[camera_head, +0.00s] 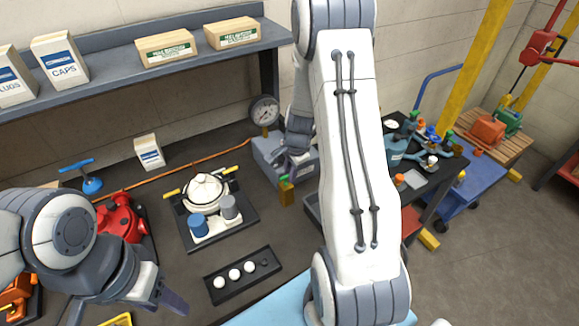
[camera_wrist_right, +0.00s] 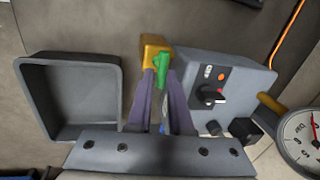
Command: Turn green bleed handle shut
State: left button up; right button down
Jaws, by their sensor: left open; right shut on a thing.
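The green bleed handle (camera_wrist_right: 161,66) sits on a brass valve block (camera_wrist_right: 154,42) on the side of a grey box (camera_wrist_right: 210,75) in the right wrist view. The brass block (camera_head: 286,193) also shows in the head view. My right gripper (camera_wrist_right: 160,75) has its two purple fingers closed around the green handle. In the head view my right gripper (camera_head: 286,172) is small and partly hidden behind my arm. My left gripper (camera_head: 165,298) is open and empty at the lower left, away from the handle.
A pressure gauge (camera_head: 264,112) stands by the box. An empty grey tray (camera_wrist_right: 72,95) lies beside the valve. A black strip with white balls (camera_head: 234,273), a white-domed unit (camera_head: 206,190) and a red part (camera_head: 120,217) lie on the bench. An orange cable runs along the back.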

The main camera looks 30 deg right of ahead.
jog(key=shift+r+m+p, duration=0.1)
jog(key=shift+m+p, duration=0.4)
jog(key=shift+m, duration=0.1)
jog(key=c, duration=0.9)
grip_release()
jog(key=shift+o, duration=0.2)
notch_tip(320, 180, up, 10)
jog(key=s+b, duration=0.1)
jog(key=s, duration=0.1)
jog(key=shift+a, duration=0.1)
